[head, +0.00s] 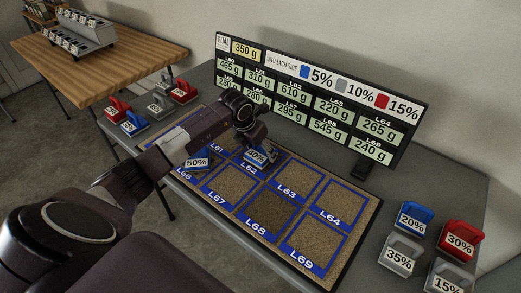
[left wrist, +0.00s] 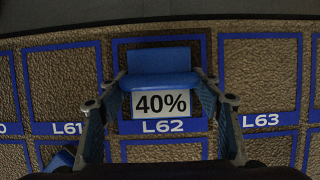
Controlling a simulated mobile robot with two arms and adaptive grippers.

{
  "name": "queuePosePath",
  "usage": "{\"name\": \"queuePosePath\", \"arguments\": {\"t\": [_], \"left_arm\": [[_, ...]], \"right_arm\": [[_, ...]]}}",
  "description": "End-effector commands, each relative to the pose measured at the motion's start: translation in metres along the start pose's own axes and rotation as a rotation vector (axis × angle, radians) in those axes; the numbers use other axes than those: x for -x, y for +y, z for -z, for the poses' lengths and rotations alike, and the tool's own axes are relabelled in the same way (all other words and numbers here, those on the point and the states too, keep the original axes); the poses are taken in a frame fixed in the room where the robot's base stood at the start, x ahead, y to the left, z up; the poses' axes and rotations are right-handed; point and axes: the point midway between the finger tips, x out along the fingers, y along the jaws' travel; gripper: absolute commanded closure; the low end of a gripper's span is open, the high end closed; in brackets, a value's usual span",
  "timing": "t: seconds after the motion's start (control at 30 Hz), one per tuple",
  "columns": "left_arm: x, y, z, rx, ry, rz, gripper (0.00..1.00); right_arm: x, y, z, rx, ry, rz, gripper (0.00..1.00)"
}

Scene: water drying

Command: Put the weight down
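My left gripper (head: 256,143) is over the cell L62 at the back of the brown mat (head: 266,208). In the left wrist view, its two fingers (left wrist: 161,84) are closed against both sides of the blue handle of a weight labelled 40% (left wrist: 160,103). The weight also shows under the gripper in the head view (head: 257,157). It is upright and lines up with the L62 square. I cannot tell whether its base touches the mat. My right gripper is in neither view.
Another blue weight (head: 197,162) sits on the mat at L66, close to my left arm. The display board (head: 315,100) stands behind the mat. Several weights stand on the table at the right (head: 459,239) and far left (head: 133,123). Cells L63, L64, L67, L68 and L69 look empty.

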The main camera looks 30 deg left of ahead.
Motion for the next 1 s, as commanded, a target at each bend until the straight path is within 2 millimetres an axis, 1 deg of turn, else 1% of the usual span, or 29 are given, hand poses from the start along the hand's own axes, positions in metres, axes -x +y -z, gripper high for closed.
{"name": "queuePosePath", "arguments": {"t": [0.03,0.1,0.13,0.37,0.5,0.57,0.67,0.9,1.0], "left_arm": [[0.0,0.0,0.0,0.0,0.0,0.0,0.34],[0.0,0.0,0.0,0.0,0.0,0.0,0.26],[0.0,0.0,0.0,0.0,0.0,0.0,0.25],[0.001,0.0,0.0,0.0,0.0,0.0,0.25],[0.007,0.001,-0.001,-0.001,-0.001,-0.001,0.25],[0.014,0.001,-0.002,-0.002,-0.003,0.0,0.25],[0.033,0.001,-0.002,-0.003,-0.004,-0.002,0.25],[0.085,0.001,-0.002,-0.002,-0.004,-0.003,0.25],[0.102,0.001,-0.002,0.0,-0.003,-0.002,0.25]], "right_arm": [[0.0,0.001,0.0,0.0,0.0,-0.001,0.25],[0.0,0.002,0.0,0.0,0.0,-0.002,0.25],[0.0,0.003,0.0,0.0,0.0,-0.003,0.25],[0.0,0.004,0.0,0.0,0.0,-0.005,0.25],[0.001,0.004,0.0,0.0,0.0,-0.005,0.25],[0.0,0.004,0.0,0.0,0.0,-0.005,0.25],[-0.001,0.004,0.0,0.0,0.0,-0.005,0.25],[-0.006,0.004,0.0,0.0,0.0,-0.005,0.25],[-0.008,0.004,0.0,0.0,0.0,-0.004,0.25]]}}
